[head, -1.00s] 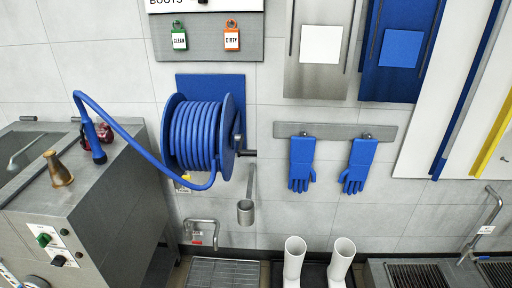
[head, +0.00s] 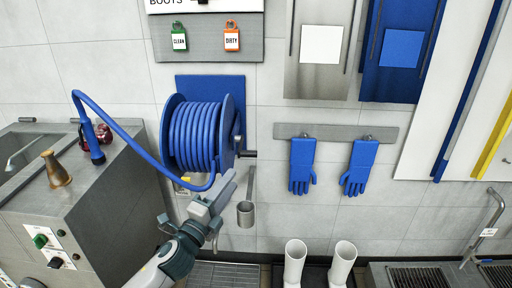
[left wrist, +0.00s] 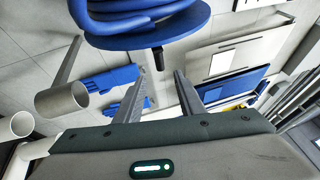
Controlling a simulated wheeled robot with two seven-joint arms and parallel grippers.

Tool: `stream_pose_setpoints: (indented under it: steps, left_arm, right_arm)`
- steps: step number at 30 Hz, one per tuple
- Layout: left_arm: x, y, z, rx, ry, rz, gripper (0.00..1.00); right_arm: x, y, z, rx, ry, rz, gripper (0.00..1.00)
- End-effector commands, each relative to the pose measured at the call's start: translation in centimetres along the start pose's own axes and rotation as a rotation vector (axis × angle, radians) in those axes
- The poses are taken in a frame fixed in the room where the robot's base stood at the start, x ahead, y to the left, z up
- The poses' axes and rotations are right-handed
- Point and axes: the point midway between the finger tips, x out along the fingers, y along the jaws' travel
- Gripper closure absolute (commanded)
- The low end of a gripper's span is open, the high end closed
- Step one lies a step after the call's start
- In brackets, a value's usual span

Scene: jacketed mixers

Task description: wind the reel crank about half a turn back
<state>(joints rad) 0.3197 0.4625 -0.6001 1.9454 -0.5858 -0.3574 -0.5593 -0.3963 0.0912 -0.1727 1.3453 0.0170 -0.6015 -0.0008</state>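The blue hose reel (head: 197,133) is mounted on the wall with blue hose wound on it. Its crank, with a dark handle (head: 247,154), sticks out on the reel's right side. My left gripper (head: 228,183) is below the handle, pointing up toward it. In the left wrist view the fingers of my left gripper (left wrist: 160,76) are spread apart with nothing between them. The dark handle (left wrist: 158,58) shows just beyond the fingertips, about in line with the gap, below the blue reel flange (left wrist: 150,32). My right gripper is not in view.
A grey ladle-like cup (head: 246,214) hangs right of my gripper; it is also in the left wrist view (left wrist: 62,102). Blue gloves (head: 302,165) hang further right. A steel cabinet (head: 95,205) with a brass nozzle (head: 56,170) stands left. White boots (head: 342,262) stand below.

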Motion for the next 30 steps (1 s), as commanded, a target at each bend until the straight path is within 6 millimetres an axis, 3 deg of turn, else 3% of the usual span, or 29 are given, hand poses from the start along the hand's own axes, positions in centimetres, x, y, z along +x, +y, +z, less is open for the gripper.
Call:
stream_pose_setpoints:
  steps: [8,14,30]
  left_arm:
    - [0.6,0.1,0.0,-0.003,-0.001,0.001,0.64]
    - [2.6,0.0,0.0,-0.003,-0.001,0.001,0.64]
    - [12.0,-0.1,0.0,-0.004,-0.001,0.001,0.64]
  right_arm:
    - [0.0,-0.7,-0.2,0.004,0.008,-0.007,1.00]
    - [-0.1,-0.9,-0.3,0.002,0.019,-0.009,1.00]
    - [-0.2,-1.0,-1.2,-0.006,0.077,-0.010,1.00]
